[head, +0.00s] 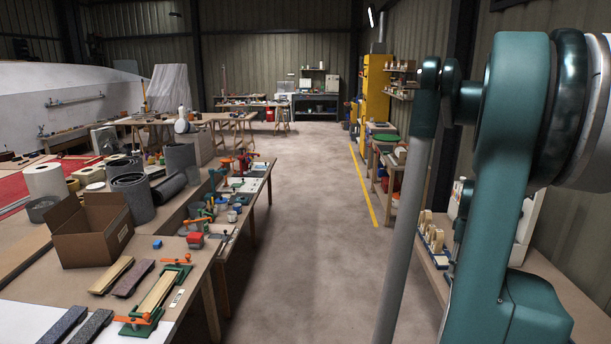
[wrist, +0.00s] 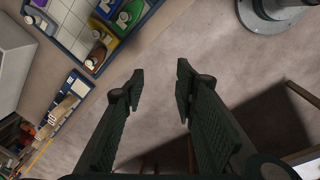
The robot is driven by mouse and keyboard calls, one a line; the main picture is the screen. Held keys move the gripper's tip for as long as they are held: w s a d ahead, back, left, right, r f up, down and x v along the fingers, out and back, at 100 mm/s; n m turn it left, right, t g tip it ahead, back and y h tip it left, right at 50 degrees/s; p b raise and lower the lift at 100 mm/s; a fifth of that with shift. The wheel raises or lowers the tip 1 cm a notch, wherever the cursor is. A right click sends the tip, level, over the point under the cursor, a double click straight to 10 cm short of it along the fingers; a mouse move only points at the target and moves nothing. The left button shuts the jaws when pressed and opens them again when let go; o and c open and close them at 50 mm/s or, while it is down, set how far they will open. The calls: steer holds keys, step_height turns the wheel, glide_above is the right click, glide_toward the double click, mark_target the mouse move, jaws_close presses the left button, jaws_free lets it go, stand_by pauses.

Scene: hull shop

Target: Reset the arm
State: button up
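My gripper (wrist: 158,88) shows in the wrist view as two dark fingers. In the head view my teal arm fills the right side, and the gripper itself is not visible there.
In the wrist view a blue-edged tray (wrist: 71,46) of bottles lies at upper left, beside a rack (wrist: 62,112). In the head view a cluttered workbench with a cardboard box (head: 90,228) stands left. The floor aisle (head: 305,230) between the benches is clear.

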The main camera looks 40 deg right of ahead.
steer(key=w+a+r+t, duration=0.1)
steer(key=w+a+r, duration=0.2)
steer(key=w+a, duration=0.65)
steer(key=w+a+r+t+h, duration=0.15)
steer(key=w+a, duration=0.45)
steer(key=a, duration=0.7)
steer(key=w+a+r, duration=0.3)
steer(key=w+a, duration=0.4)
steer(key=a, duration=0.5)
steer(key=s+a+f+t+y, duration=0.1)
steer(key=s+a+t, duration=0.1)
steer(key=a, duration=1.6)
steer(key=s+a+f+t+y, duration=0.1)
steer(key=s+a+t+y, duration=0.1)
steer(key=a, duration=1.7)
steer(key=shift+s+a, duration=0.15)
steer(key=shift+s, duration=0.1)
steer(key=shift+f, duration=0.1)
